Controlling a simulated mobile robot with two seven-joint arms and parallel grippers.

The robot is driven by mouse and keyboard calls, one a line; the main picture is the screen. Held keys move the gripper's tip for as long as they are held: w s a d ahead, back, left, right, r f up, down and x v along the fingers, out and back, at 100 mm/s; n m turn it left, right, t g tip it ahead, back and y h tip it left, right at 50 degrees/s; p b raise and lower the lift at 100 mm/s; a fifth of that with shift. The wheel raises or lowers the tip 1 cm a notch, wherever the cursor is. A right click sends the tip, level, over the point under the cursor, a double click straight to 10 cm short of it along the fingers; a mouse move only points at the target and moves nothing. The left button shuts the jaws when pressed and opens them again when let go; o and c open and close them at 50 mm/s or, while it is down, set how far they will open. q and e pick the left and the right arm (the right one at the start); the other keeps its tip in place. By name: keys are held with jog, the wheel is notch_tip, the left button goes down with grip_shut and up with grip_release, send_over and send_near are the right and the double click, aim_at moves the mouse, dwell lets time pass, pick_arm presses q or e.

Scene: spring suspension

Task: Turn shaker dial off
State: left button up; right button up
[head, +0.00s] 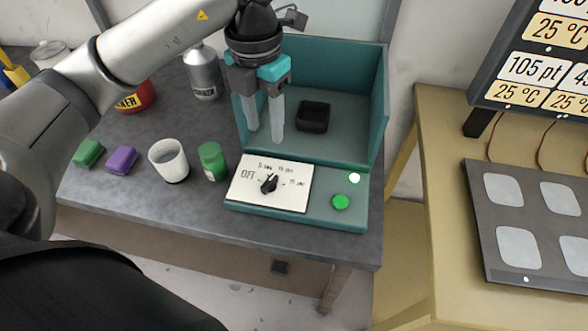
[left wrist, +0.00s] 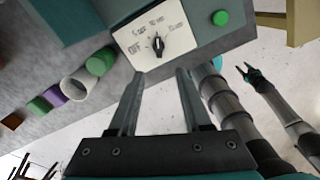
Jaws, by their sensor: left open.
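The shaker dial (head: 268,184) is a black knob on a white panel (head: 297,197) at the front of a teal shaker. The panel has OFF at the left and speed marks above and to the right. In the left wrist view the dial (left wrist: 158,44) looks elongated up and down, not turned towards OFF; its exact mark is unclear. My left gripper (head: 263,138) is open and empty, pointing down above the shaker, behind the dial in the head view. In the left wrist view its fingertips (left wrist: 161,75) appear apart below the dial. My right gripper (left wrist: 251,72) is small there.
A green button (head: 341,202) and a white light (head: 354,178) are on the shaker's front. A green-capped bottle (head: 212,162), white cup (head: 168,161), and purple (head: 121,160) and green (head: 88,153) blocks stand left. A dark block (head: 313,117) is inside the shaker.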

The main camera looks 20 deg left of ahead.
pick_arm(q)
jog(key=b, duration=0.2)
send_near(269, 181)
notch_tip(269, 181, down, 9)
jog(key=shift+r, duration=0.2)
pick_arm(e)
jog(key=shift+s+a+f, duration=0.15)
jog(key=shift+a+f, duration=1)
pick_arm(q)
jog(key=shift+c, duration=0.3)
grip_shut()
